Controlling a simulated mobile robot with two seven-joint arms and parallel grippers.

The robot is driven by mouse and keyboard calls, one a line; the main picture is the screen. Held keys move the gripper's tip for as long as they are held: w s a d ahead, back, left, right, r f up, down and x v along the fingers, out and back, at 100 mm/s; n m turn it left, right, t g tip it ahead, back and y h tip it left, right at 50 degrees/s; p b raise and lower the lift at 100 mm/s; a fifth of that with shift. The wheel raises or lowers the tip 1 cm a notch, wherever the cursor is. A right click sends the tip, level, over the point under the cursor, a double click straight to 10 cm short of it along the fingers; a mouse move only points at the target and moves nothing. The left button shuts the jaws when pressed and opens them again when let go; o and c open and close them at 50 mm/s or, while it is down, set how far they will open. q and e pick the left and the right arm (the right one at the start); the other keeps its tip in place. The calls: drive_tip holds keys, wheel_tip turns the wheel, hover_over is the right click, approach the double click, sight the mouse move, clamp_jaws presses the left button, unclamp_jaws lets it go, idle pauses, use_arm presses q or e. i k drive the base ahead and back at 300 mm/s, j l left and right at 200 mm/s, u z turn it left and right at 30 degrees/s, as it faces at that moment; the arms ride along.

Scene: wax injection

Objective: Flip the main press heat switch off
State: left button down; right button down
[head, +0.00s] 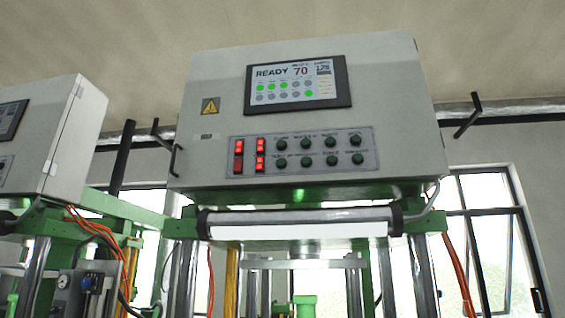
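A grey press control box (380,100) fills the upper middle of the head view, seen from below. Its lower front has a switch panel (302,170). Red-lit elements (239,147) sit in two columns at the panel's left end. Two rows of round dark green knobs or buttons (308,143) fill the rest. The labels are too small to read, so I cannot tell which one is the main press heat switch. A touch screen (298,85) above shows "READY" and "70" with green dots. Neither of my grippers is in view.
A white lamp tube (300,231) runs across the frame below the box. A second machine's grey box (45,130) stands at the left, with orange cables (107,232) beneath. Metal columns (422,270) stand below. The space in front of the panel looks clear.

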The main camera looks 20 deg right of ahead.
sight(260, 142)
drive_tip(key=i+j+z, duration=0.1)
drive_tip(key=j+z, duration=0.3)
drive_tip(key=j, duration=0.15)
drive_tip(key=j+z, duration=0.4)
drive_tip(key=j, duration=0.15)
drive_tip(key=j+z, duration=0.4)
drive_tip(key=j, duration=0.2)
drive_tip(key=k+j+z, duration=0.15)
drive_tip(key=j+z, duration=0.2)
drive_tip(key=j, duration=0.15)
drive_tip(key=k+j+z, duration=0.2)
drive_tip(key=j+z, duration=0.2)
drive_tip(key=j, duration=0.15)
